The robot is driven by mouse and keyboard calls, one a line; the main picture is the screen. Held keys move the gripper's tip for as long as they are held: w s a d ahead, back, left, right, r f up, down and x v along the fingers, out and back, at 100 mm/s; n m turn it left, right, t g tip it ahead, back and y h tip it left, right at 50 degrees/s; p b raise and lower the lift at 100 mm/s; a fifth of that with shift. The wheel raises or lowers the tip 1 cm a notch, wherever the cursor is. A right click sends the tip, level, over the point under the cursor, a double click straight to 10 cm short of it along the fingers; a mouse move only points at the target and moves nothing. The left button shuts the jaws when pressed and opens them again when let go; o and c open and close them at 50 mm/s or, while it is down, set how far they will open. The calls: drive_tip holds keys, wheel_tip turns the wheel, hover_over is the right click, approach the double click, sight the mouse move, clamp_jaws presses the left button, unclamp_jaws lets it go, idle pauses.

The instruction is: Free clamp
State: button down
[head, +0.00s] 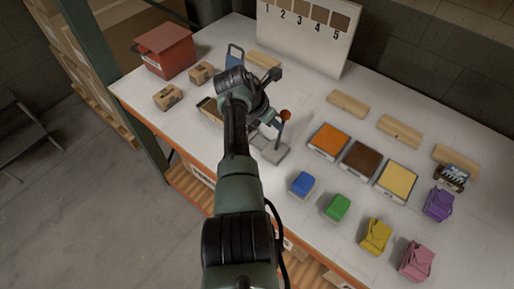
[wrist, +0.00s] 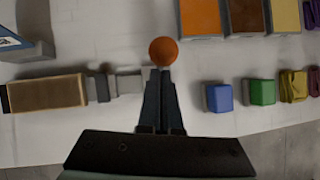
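The clamp has a grey base (head: 270,148) and a lever topped by an orange knob (head: 285,115). The orange knob (wrist: 163,51) shows just past my fingertips in the wrist view. Grey and dark clamp parts (wrist: 128,83) lie left of my fingers, beside the right end of a brown-topped box (wrist: 45,93). That box (head: 208,108) is partly hidden by my arm in the head view. My gripper (wrist: 160,75) is at the lever, its fingertips close together. Whether they touch or grip the lever is not clear.
Orange (head: 328,140), brown (head: 360,160) and yellow (head: 396,180) trays stand right of the clamp. Blue (head: 302,184) and green (head: 337,207) blocks stand toward the front edge. A red box (head: 166,50) and small cartons (head: 167,97) stand left. Wooden blocks (head: 348,103) lie behind.

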drive_tip(key=w+d+b, duration=0.2)
drive_tip(key=b, duration=0.1)
drive_tip(key=shift+w+f, duration=0.3)
drive_tip(key=shift+r+b, duration=0.1)
drive_tip(key=shift+b, duration=0.35)
drive_tip(key=shift+w+d+r, duration=0.1)
drive_tip(key=shift+w+d, duration=0.05)
drive_tip(key=shift+a+r+p, duration=0.3)
drive_tip(key=shift+r+p, duration=0.05)
drive_tip(key=shift+p, duration=0.25)
wheel_tip(320, 180, up, 2)
drive_tip(key=s+a+p, duration=0.2)
drive_tip(key=a+p, duration=0.1)
drive_tip(key=p, duration=0.1)
drive_tip(key=b, duration=0.2)
approach(282, 115)
drive_tip(key=shift+w+a+r, duration=0.3)
drive_tip(key=shift+w+a, duration=0.05)
drive_tip(key=shift+a, duration=0.2)
